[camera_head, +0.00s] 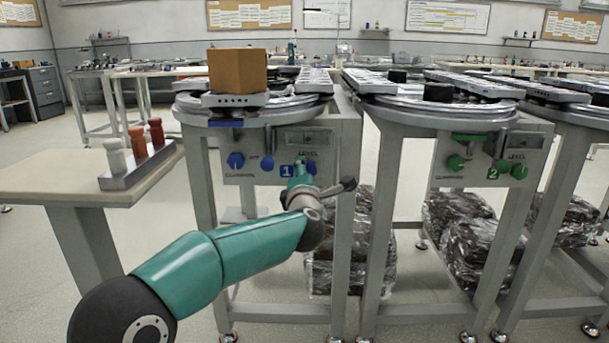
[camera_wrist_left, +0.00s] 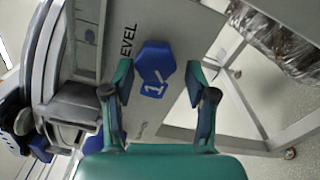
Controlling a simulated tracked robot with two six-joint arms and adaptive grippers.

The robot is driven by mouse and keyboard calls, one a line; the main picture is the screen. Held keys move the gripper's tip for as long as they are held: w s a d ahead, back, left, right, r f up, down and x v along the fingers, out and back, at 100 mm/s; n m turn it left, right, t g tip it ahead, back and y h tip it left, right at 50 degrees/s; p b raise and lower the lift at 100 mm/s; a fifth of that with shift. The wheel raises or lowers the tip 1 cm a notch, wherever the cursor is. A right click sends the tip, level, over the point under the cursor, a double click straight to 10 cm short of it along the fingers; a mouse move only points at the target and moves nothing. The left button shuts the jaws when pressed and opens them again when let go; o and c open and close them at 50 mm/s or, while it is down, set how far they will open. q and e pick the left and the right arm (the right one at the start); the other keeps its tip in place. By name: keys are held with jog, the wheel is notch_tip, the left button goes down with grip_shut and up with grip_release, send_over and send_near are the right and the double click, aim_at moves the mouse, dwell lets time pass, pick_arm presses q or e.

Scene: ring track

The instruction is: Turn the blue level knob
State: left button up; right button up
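The blue level knob (camera_wrist_left: 153,57) is on the grey front panel below the LEVEL label in the wrist view. In the head view only a small part of the knob (camera_head: 312,167) shows beside my gripper. My left gripper (camera_wrist_left: 158,76) is open. Its two fingers stand apart on either side of the knob in the wrist view, with gaps to both sides. The knob appears a little beyond the fingertips; I cannot tell the exact distance. In the head view my left gripper (camera_head: 302,178) is in front of the panel. My right gripper is not in view.
A blue clamping knob (camera_head: 236,160) and a smaller blue knob (camera_head: 267,163) are on the same panel. A brown box (camera_head: 238,71) stands on the track above. The neighbouring station has green knobs (camera_head: 456,162). A side table (camera_head: 60,180) holds a rack with coloured pegs.

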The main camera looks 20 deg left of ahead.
pick_arm(q)
jog(key=shift+d+r, duration=0.2)
jog(key=shift+s, duration=0.15)
jog(key=v, duration=1.1)
jog(key=shift+s+f, duration=0.1)
jog(key=shift+s, duration=0.25)
